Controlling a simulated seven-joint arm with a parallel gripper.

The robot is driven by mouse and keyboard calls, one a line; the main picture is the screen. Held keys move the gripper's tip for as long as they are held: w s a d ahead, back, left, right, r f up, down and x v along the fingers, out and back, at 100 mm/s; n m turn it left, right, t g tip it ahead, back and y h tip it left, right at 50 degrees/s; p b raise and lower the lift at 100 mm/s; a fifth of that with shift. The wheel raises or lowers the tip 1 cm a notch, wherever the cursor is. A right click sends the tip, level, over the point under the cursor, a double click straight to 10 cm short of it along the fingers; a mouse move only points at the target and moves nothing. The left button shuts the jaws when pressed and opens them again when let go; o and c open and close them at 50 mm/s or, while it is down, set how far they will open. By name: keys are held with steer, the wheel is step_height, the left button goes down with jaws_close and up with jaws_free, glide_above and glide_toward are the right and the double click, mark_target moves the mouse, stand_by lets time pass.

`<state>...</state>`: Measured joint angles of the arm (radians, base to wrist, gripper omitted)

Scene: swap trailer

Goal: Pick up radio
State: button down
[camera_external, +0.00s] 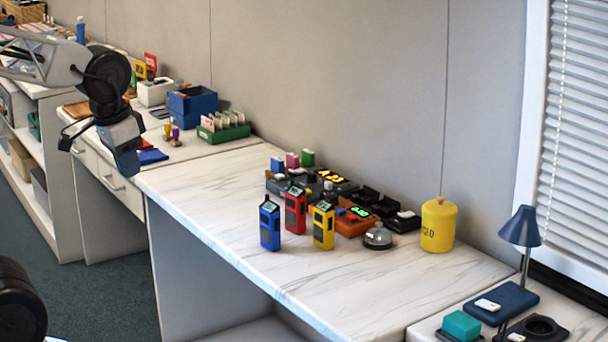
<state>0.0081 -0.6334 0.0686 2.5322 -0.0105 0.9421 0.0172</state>
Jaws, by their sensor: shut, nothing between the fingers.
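Several handheld radios stand upright on the white marbled counter (205,205): a blue radio (269,228), a red radio (295,212) and a yellow radio (323,229). Each has a small screen on top and a dark front panel. The blue one is leftmost, the red one is slightly behind, and the yellow one is to the right. My gripper (127,165) is at the upper left, well away from the radios, and points down. It is shut and empty.
A yellow canister (439,225) stands right. A blue lamp (522,228) is at far right. The counter's left part is clear.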

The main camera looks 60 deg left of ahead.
steer(key=c, duration=1.8)
jaws_free()
steer(key=o, duration=1.1)
steer(key=shift+w, duration=0.1)
